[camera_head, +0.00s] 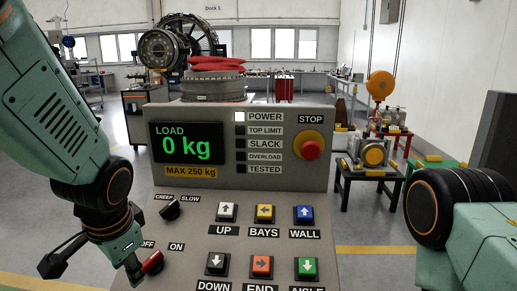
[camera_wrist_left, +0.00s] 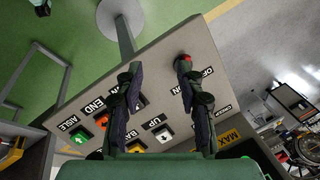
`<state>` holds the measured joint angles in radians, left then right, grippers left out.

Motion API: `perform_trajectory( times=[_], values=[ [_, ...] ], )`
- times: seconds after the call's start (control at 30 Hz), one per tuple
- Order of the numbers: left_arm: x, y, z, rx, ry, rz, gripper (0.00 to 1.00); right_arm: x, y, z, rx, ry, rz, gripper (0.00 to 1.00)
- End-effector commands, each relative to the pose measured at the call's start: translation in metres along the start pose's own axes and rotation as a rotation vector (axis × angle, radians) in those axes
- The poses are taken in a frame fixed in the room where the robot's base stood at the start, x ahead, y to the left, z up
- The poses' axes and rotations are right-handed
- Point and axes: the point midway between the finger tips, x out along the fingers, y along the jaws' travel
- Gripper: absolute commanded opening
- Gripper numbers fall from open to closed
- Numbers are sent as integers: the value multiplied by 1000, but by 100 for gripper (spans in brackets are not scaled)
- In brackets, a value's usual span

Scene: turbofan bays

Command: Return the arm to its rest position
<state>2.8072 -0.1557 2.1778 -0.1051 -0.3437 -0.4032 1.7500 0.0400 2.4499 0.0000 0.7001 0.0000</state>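My left arm comes in from the left in the head view, with its left gripper (camera_head: 134,268) low over the left edge of the control panel (camera_head: 190,240). The gripper is beside the red OFF/ON switch (camera_head: 153,262); whether it touches cannot be told. In the left wrist view the left gripper (camera_wrist_left: 155,75) is open, its two dark fingers apart with nothing between them. The red switch knob (camera_wrist_left: 184,58) shows by the right fingertip. My right arm (camera_head: 455,220) shows at the right edge; its gripper is out of view.
The display (camera_head: 187,143) reads LOAD 0 kg, and the POWER lamp (camera_head: 239,117) is white. A red STOP button (camera_head: 310,149) and several coloured push buttons (camera_head: 264,214) sit on the panel. Behind stand a small dark table (camera_head: 369,172) and an engine (camera_head: 165,48). Open floor lies beyond the panel.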

Motion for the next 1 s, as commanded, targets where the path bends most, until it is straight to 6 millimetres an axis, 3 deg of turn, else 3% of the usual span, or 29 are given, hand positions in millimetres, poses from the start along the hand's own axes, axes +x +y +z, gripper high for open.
perform_trajectory(
  times=[0.17,0.27,0.37,0.47,0.7,0.9,1.0],
  values=[
    [6,-5,-20,-90,123,-35,38,1,0,0,0,0,0,40],
    [22,-1,-24,-149,182,-36,38,6,0,0,0,0,0,40],
    [52,10,-22,-221,231,-21,38,16,0,0,0,0,0,40],
    [99,32,-8,-314,259,11,38,31,0,0,0,0,0,40],
    [211,102,65,-506,212,96,38,69,0,0,0,-1,0,40],
    [281,168,151,-591,63,155,38,98,1,0,0,0,0,40],
    [304,202,197,-603,-41,186,38,110,1,0,0,0,0,40]
  ],
)
